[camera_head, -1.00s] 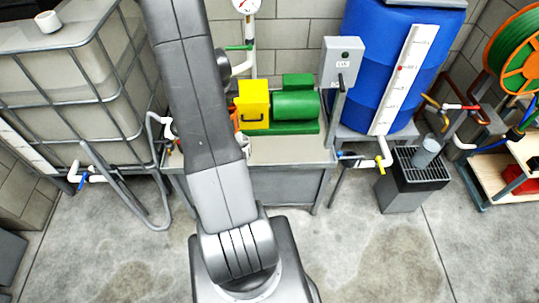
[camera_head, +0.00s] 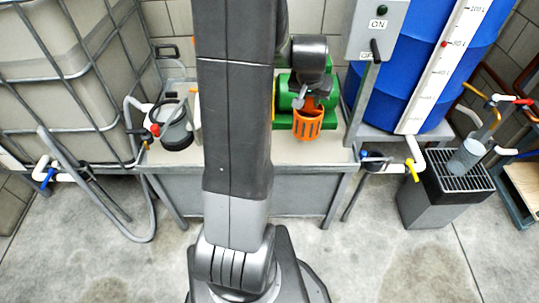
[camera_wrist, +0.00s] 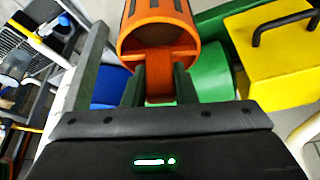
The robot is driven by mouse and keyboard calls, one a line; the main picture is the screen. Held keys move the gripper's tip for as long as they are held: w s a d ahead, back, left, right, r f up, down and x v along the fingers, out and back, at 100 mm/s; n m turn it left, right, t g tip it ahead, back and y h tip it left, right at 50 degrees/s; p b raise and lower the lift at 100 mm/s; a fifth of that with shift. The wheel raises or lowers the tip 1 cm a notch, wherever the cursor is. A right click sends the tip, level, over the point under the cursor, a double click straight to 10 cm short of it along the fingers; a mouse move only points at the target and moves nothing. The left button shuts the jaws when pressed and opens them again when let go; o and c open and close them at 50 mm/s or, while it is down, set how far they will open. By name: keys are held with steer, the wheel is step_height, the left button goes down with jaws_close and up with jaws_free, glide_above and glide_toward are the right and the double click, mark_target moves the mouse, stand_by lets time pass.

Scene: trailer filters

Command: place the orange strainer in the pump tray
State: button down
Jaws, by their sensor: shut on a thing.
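The orange strainer (camera_head: 307,124) is a slotted cup. My gripper (camera_head: 308,101) is shut on it and holds it in front of the green pump (camera_head: 285,117), over the right part of the light-topped bench (camera_head: 312,153). In the wrist view the strainer's open round end (camera_wrist: 158,42) faces the camera, with an orange tab between the two fingers (camera_wrist: 158,88) of my gripper. I cannot tell whether the strainer touches the bench top. I cannot make out a separate pump tray; the bench top has a raised edge.
A grey round housing with a dark ring (camera_head: 176,130) stands on the bench's left. The yellow box (camera_wrist: 283,58) is beside the green pump. A grey switch box (camera_head: 375,28) on a post and the blue tank (camera_head: 433,60) stand to the right. The bench front is clear.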

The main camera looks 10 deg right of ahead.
mark_target(310, 126)
steer(key=shift+s+d+f, duration=0.15)
steer(key=shift+d+f, duration=0.2)
steer(key=shift+f, duration=0.05)
steer(key=shift+d+f+b, duration=0.1)
steer(key=shift+f+b, duration=0.15)
steer(key=shift+b, duration=0.05)
step_height(310, 126, down, 9)
steer(key=shift+f+b, duration=0.15)
steer(key=shift+b, duration=0.9)
steer(key=shift+f, duration=0.1)
steer(key=shift+f, duration=0.15)
steer(key=c, duration=1.2)
jaws_free()
steer(key=shift+o, duration=0.2)
